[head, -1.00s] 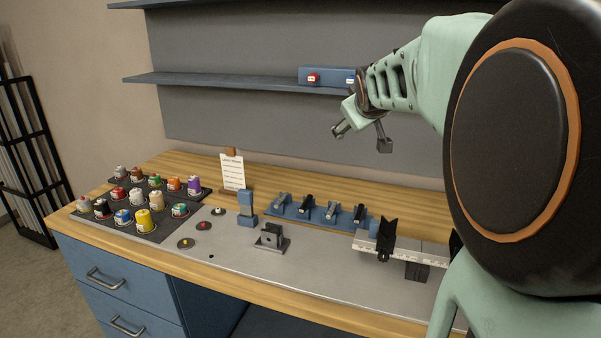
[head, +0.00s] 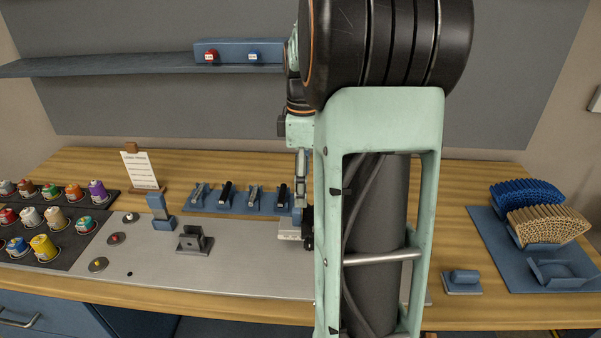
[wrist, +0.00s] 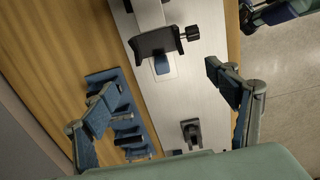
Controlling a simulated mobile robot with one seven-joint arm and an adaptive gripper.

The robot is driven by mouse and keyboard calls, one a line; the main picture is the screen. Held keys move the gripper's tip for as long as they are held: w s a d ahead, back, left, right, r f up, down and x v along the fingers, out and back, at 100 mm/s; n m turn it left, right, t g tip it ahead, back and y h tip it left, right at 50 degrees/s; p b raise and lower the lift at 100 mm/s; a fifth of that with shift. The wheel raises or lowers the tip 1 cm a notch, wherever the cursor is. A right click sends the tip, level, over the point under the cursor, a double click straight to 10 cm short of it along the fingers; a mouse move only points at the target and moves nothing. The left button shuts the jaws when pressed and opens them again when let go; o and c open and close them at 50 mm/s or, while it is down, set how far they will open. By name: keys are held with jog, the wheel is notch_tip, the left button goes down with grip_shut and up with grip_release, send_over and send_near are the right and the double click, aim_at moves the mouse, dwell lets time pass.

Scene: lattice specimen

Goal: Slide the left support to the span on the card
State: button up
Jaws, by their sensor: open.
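The left support (wrist: 157,41) is a black V-shaped holder with a side knob, on a pale rail (wrist: 149,12) in the wrist view. In the head view the support (head: 308,228) is a dark sliver at my arm's edge, and only the rail's left end (head: 289,236) shows. My gripper (wrist: 160,79) is open and empty, its fingers spread wide, with the support ahead of and between them, apart from both. In the head view my gripper (head: 301,182) is above the rail, partly hidden by my arm. The card (head: 140,170) stands upright at the back; its writing is unreadable.
A blue rack of dark tools (head: 238,201) lies left of the rail. A grey clamp block (head: 195,240) and a blue stand (head: 160,212) are farther left. Spools crowd the left end. A blue tray (head: 553,279) of rods is at right. My arm hides the rail's right part.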

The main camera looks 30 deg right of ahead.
aim_at(293, 213)
notch_tip(293, 213, down, 10)
jog(key=shift+f, duration=0.1)
dwell(0.4)
jog(key=c, duration=1.5)
jog(key=shift+o, duration=0.2)
jog(key=shift+w+a, duration=0.55)
jog(key=shift+a, duration=0.3)
jog(key=shift+w+a, duration=0.1)
jog(key=shift+a, duration=0.05)
jog(key=o, duration=1.4)
jog(key=shift+o, duration=0.2)
